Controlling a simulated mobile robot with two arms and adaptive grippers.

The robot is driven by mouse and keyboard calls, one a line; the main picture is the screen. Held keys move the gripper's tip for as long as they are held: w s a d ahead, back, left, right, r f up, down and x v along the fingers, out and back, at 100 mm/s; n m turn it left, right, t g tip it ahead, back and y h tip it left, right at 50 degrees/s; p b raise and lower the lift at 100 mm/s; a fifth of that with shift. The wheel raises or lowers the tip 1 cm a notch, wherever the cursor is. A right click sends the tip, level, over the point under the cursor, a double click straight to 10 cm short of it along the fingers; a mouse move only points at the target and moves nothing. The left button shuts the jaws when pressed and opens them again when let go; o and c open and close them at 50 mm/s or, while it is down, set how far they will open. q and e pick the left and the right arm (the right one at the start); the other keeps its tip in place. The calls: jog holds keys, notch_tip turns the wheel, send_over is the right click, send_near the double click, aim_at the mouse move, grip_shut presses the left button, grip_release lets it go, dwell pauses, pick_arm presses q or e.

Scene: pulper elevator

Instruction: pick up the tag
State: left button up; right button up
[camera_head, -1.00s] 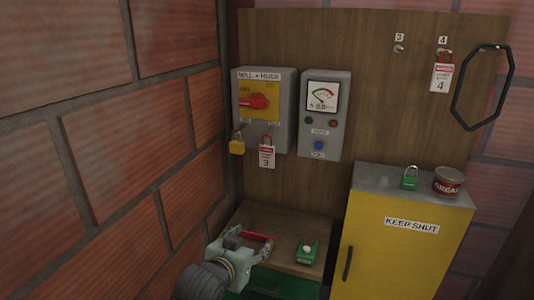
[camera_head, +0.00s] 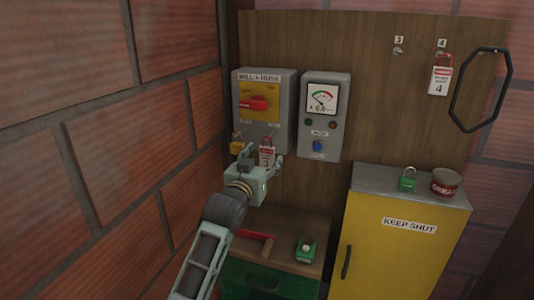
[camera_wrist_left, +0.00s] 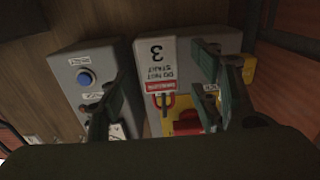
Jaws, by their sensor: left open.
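A white tag with a red band and the number 3 (camera_head: 266,157) hangs by a red shackle at the bottom of the grey MILL + HUSK switch box (camera_head: 282,110). In the left wrist view the tag (camera_wrist_left: 155,62) appears upside down between my two fingers. My left gripper (camera_head: 261,163) is open and empty just in front of the tag; contact cannot be told. A second tag, number 4 (camera_head: 440,81), hangs on a hook at the upper right. My right gripper is in neither view.
A brass padlock (camera_head: 237,147) hangs left of the tag. A meter box (camera_head: 333,128) is to the right. Below are a bench with a red-handled item (camera_head: 256,236) and a green-and-white object (camera_head: 306,247), and a yellow cabinet (camera_head: 388,250). A brick wall (camera_head: 110,130) stands close left.

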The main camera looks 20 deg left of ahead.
aim_at(266, 154)
pick_arm(q)
jog(key=shift+w+d, duration=0.1)
jog(key=shift+w, duration=1.3)
jog(key=shift+c, duration=0.5)
jog(key=c, duration=1)
